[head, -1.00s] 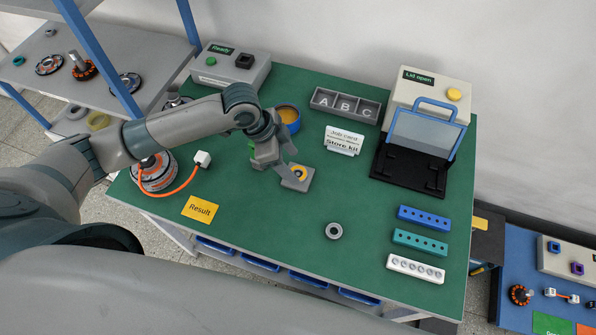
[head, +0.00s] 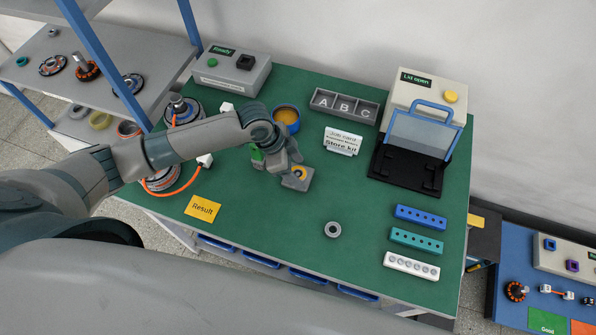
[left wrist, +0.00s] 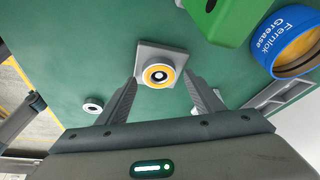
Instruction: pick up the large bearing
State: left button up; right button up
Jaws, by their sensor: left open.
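A grey ring-shaped bearing (head: 333,229) lies flat on the green table, right of my left gripper. It shows small at the lower left of the left wrist view (left wrist: 93,105). A square grey plate (head: 304,183) carries a pale ring with a yellow band and dark centre, seen in the left wrist view (left wrist: 159,75). I cannot tell which ring is the large bearing. My left gripper (head: 287,171) is over the plate's near-left side. In the left wrist view the open fingers (left wrist: 160,82) point toward the plate, with nothing between them. My right gripper is not in view.
A blue grease tin (head: 287,115) and a green object (head: 257,155) stand close to the left gripper. A job card (head: 342,142) and an A-B-C tray (head: 344,105) are behind. A motor with an orange cable (head: 176,190) is left. The table's front middle is mostly clear.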

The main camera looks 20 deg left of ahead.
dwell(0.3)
pick_arm(q)
jog(key=shift+c, duration=0.4)
jog(key=c, duration=1.1)
jog(key=shift+r, duration=0.15)
jog(key=shift+r+b, duration=0.5)
jog(key=shift+r, duration=0.1)
notch_tip(320, 180, up, 3)
jog(key=shift+w+f+b, duration=0.1)
jog(key=shift+f+b, duration=0.1)
jog(key=shift+b, duration=0.45)
jog(key=d+r+b, duration=0.1)
jog(key=d+r, duration=0.1)
jog(key=d, duration=0.2)
jog(key=d+r+b, duration=0.1)
jog(key=d+r, duration=0.1)
jog(key=d, duration=0.1)
jog(key=d+r+b, duration=0.1)
jog(key=d+r, duration=0.2)
jog(key=d, duration=0.1)
jog(key=shift+d, duration=0.35)
